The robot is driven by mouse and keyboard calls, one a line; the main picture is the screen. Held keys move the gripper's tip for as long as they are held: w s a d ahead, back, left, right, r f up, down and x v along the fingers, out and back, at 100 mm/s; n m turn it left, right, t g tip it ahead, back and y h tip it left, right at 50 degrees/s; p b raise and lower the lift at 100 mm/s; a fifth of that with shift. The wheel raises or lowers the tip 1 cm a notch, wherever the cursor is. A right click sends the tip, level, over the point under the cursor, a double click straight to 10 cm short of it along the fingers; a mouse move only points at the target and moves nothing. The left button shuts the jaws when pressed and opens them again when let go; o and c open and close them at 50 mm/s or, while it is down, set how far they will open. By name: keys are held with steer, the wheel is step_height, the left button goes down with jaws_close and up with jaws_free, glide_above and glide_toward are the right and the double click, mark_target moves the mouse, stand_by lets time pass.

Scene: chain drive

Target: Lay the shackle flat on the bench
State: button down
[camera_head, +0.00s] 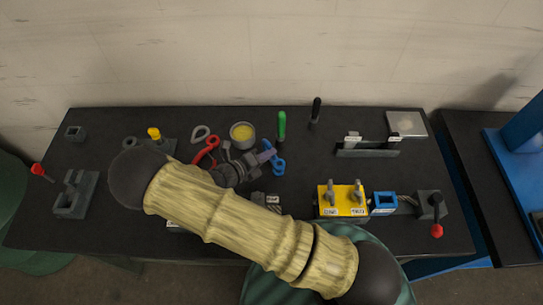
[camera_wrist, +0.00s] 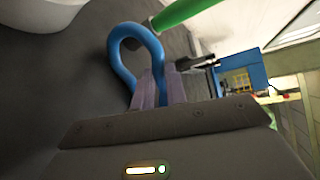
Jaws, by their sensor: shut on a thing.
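A blue shackle (camera_wrist: 118,52) shows in the wrist view as a rounded bow, with its lower part between the pale purple fingers of my gripper (camera_wrist: 160,82). My gripper is shut on it. In the head view the blue shackle (camera_head: 278,165) is at the middle of the black bench (camera_head: 315,245), at the tips of my gripper (camera_head: 265,156). Part of it is hidden by the fingers. I cannot tell whether it touches the bench.
A red shackle (camera_head: 209,146), a grey shackle (camera_head: 200,132) and a tin with yellow contents (camera_head: 242,135) are left of my gripper. A green upright handle (camera_head: 282,127) stands close behind the blue shackle. A yellow block (camera_head: 342,199) is at front right.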

steer(key=shift+r, duration=0.1)
step_height(320, 180, up, 10)
steer(key=b, duration=0.1)
steer(key=shift+b, duration=0.35)
stand_by(0.8)
